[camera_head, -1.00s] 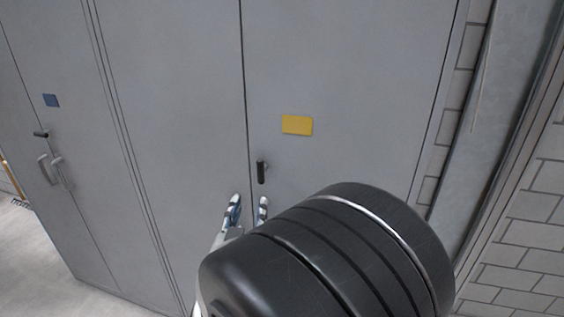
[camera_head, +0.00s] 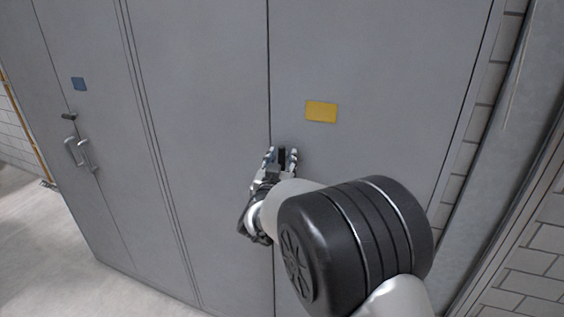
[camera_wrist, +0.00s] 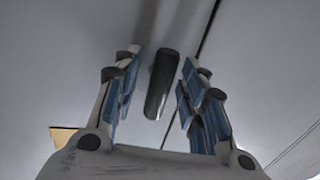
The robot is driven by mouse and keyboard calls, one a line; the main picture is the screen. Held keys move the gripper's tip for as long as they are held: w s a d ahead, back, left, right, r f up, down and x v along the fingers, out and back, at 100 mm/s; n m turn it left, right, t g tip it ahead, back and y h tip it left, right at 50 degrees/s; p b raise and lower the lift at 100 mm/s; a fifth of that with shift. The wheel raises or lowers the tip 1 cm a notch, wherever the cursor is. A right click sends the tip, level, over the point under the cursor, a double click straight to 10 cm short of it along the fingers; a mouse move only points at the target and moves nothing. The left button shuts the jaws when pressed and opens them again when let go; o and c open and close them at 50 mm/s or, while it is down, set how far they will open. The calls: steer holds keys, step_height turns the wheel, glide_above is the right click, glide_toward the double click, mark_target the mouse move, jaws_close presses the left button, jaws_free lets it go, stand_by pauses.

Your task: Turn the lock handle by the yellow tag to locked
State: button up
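The yellow tag (camera_head: 321,112) is on the right grey cabinet door, above and right of my gripper; a corner of it shows in the wrist view (camera_wrist: 62,136). The black lock handle (camera_head: 282,156) stands upright on that door near the seam, below and left of the tag. In the wrist view the dark handle (camera_wrist: 160,84) lies between my fingers, with a gap on each side. My gripper (camera_head: 281,156) is open around the handle and does not appear to touch it. Its lower end is partly hidden by the gripper in the head view.
A block wall (camera_head: 527,240) is close on the right. Clear floor (camera_head: 45,235) shows at lower left.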

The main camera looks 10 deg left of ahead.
jaws_close()
stand_by(0.6)
